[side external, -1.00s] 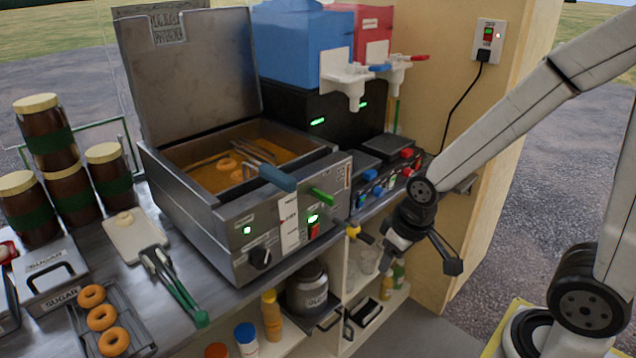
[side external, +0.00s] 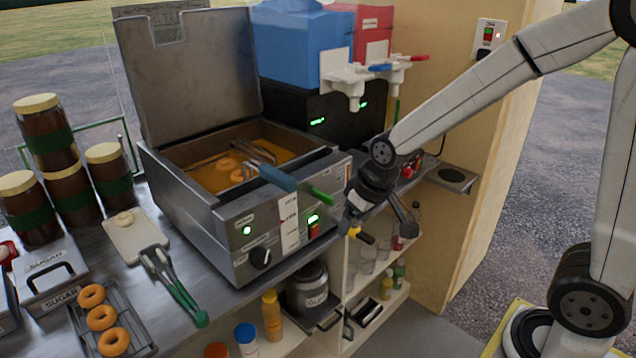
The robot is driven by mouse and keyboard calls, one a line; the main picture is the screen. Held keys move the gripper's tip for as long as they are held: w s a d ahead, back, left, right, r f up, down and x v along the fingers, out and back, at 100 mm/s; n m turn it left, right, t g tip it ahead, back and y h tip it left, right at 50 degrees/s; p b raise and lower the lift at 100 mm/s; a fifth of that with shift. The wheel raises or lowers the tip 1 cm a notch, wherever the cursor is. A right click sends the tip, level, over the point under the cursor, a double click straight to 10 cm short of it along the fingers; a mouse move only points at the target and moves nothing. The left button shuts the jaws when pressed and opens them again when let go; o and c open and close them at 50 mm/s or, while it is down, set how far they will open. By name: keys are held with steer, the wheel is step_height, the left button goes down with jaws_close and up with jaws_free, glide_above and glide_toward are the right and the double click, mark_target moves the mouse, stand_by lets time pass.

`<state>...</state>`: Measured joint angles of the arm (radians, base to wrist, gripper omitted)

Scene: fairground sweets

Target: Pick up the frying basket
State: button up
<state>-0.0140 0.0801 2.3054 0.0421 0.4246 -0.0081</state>
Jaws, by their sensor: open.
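The frying basket sits in the open fryer (side external: 228,240), with its metal wire frame (side external: 262,152) showing above the brown oil and most of it hidden. Its blue handle (side external: 278,178) sticks out over the fryer's front wall. Ring-shaped doughnuts (side external: 228,163) lie in the oil by the frame. My gripper (side external: 380,217) is open and empty, pointing down just right of the fryer's front corner. It is apart from the blue handle, which lies to its left and a little higher in the picture.
A green lever (side external: 320,197) juts from the fryer front between handle and gripper. The raised lid (side external: 190,75) stands behind the oil. Drink dispensers (side external: 300,45) stand at the back. Tongs (side external: 172,282) and a doughnut tray (side external: 143,340) lie left. Shelves are below.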

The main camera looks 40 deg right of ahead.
steer(key=w+a+r+t, duration=0.2)
steer(key=w+r, duration=0.6)
steer(key=w, duration=0.4)
steer(key=r+g, duration=0.1)
glide_above(263, 175)
steer(key=d, duration=0.1)
steer(key=shift+s+d, duration=0.1)
steer(key=shift+s, duration=0.2)
steer(key=shift+x, duration=1.25)
steer(key=shift+f, duration=0.1)
steer(key=shift+s+x, duration=0.1)
steer(key=shift+x, duration=1.15)
steer(key=shift+s+x, duration=0.15)
steer(key=shift+x, duration=1.1)
steer(key=shift+d+f, duration=0.1)
